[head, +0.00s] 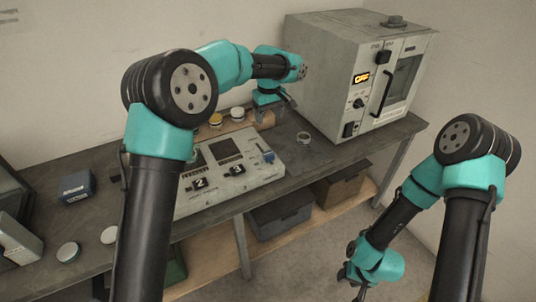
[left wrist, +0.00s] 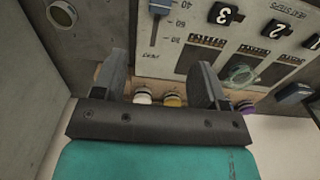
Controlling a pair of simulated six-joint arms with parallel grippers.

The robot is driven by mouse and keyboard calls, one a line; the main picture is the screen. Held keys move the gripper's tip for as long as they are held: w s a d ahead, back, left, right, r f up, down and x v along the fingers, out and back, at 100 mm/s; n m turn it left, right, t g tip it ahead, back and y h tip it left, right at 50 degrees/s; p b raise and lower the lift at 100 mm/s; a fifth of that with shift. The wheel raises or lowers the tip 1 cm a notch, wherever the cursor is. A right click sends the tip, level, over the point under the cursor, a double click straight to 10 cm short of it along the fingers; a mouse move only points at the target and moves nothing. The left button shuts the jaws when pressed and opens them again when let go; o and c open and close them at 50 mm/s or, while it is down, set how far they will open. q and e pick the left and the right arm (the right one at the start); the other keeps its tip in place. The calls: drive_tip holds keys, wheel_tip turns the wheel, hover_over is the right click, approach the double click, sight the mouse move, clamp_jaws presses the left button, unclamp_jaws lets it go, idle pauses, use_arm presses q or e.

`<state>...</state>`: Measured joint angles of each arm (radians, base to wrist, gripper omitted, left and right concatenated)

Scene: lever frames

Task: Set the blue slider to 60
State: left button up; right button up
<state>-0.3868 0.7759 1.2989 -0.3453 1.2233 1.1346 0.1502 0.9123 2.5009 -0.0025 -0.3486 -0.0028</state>
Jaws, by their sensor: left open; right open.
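A pale control panel (head: 215,185) lies on the bench in the head view. Its blue slider (head: 268,156) sits at the panel's right side. In the left wrist view the blue slider knob (left wrist: 160,6) is at the top edge, partly cut off, near the 40 mark. The 60 and 80 marks show beside the bare slot, on the side toward my gripper. My left gripper (head: 277,108) is open and empty, above the back of the bench behind the panel; its fingers (left wrist: 163,65) frame the panel's edge. My right gripper (head: 355,276) is open, low in front of the bench.
A grey oven (head: 325,85) stands right of the panel, near my left gripper. A metal ring (head: 304,137) lies between them. Jars (head: 237,114) stand behind the panel. A blue box (head: 76,187) and white lids (head: 68,252) lie at left.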

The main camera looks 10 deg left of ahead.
sight(269, 153)
use_arm(q)
drive_tip(key=shift+f, duration=0.1)
wheel_tip(269, 153, down, 17)
drive_tip(key=shift+f, duration=0.15)
idle(0.5)
